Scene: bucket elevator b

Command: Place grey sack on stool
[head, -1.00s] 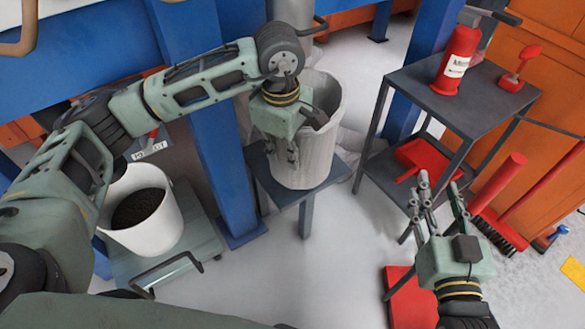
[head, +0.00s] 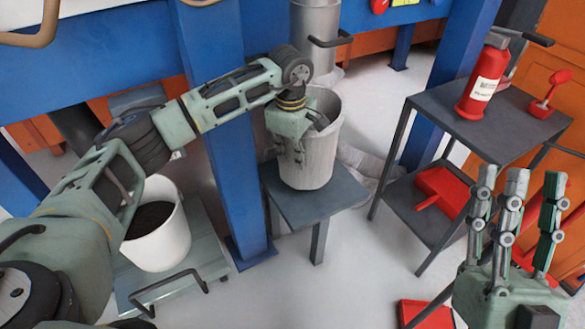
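A grey, open-topped, sack-like container (head: 322,155) stands upright at the centre, with its base over the stool top. The stool (head: 318,203) is dark grey and low, with bare top in front of the container. My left gripper (head: 288,152) is at the container's left front side, its fingers pointing down against or just in front of the wall. Whether they pinch it is unclear. My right gripper (head: 515,205) is at the lower right, fingers up and spread, empty. A crumpled pale grey thing (head: 368,163) lies on the floor behind the stool.
A blue post (head: 238,150) stands just left of the stool. A white bucket of dark grains (head: 165,245) sits on a cart at left. A grey shelf table (head: 440,115) at right holds a red extinguisher (head: 484,80). Floor in front of the stool is clear.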

